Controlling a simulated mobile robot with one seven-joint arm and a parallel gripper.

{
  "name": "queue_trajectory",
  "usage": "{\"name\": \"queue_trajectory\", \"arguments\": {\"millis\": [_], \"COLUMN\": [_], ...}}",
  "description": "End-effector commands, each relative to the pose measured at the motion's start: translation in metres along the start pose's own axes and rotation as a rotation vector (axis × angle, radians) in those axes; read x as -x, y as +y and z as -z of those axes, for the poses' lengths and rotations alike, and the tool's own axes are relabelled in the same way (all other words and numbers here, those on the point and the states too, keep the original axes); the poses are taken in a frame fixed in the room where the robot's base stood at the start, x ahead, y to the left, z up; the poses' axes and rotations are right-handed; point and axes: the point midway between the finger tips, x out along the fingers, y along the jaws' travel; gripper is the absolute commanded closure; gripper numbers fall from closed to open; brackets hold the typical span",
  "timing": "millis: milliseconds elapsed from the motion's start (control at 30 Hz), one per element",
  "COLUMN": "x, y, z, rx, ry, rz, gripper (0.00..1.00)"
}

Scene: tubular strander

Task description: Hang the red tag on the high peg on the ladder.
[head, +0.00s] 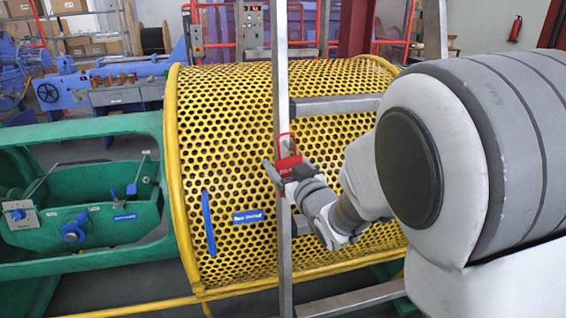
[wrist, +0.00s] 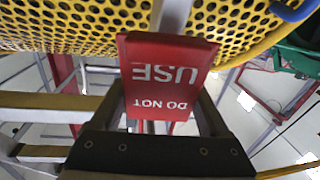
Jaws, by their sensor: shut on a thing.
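My gripper (head: 285,175) is shut on the red tag (head: 289,164), in front of the ladder's left rail (head: 282,85). The tag's red loop (head: 287,136) stands up above the gripper. In the wrist view the tag (wrist: 165,78) fills the middle, its "DO NOT USE" lettering upside down, between the dark gripper fingers (wrist: 165,108). I cannot clearly make out the high peg in either view. Whether the loop touches the rail or a peg I cannot tell.
A yellow perforated guard drum (head: 230,130) stands close behind the ladder. Ladder rungs (head: 335,107) run right from the rail, partly hidden by my arm. A green machine frame (head: 90,128) is at left. A blue handle (head: 208,222) is on the drum.

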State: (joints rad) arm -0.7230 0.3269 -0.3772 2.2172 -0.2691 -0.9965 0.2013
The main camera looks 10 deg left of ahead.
Motion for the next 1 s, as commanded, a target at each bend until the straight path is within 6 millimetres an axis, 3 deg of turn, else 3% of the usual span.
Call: {"name": "queue_trajectory", "arguments": {"millis": [1000], "x": [0.061], "y": [-0.009], "z": [0.001], "rx": [-0.001], "ry": [0.002], "rz": [0.000], "gripper": [0.74]}}
